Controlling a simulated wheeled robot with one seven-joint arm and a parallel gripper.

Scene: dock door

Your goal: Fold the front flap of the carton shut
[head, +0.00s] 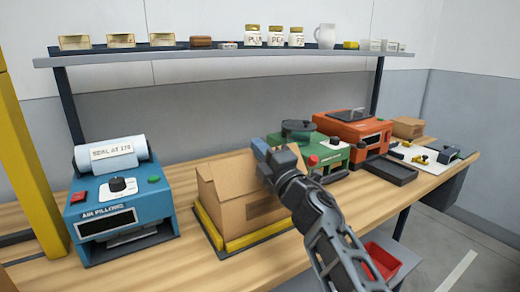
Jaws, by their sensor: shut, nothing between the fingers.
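The brown cardboard carton (243,212) sits on a yellow-edged dark base on the wooden bench, left of the middle in the head view. Its upper part shows slanted cardboard panels. I cannot tell how far the front flap is folded, because my gripper and arm cover the right part of the carton's top. My gripper (266,158) is at the carton's upper right edge, shut and holding nothing. I cannot tell whether it touches the cardboard.
A blue air-pillow machine (122,207) stands left of the carton. A green machine (318,158) and an orange machine (354,131) stand behind and right of it. A shelf (220,54) with jars runs above. A red bin (382,262) is below the bench's front edge.

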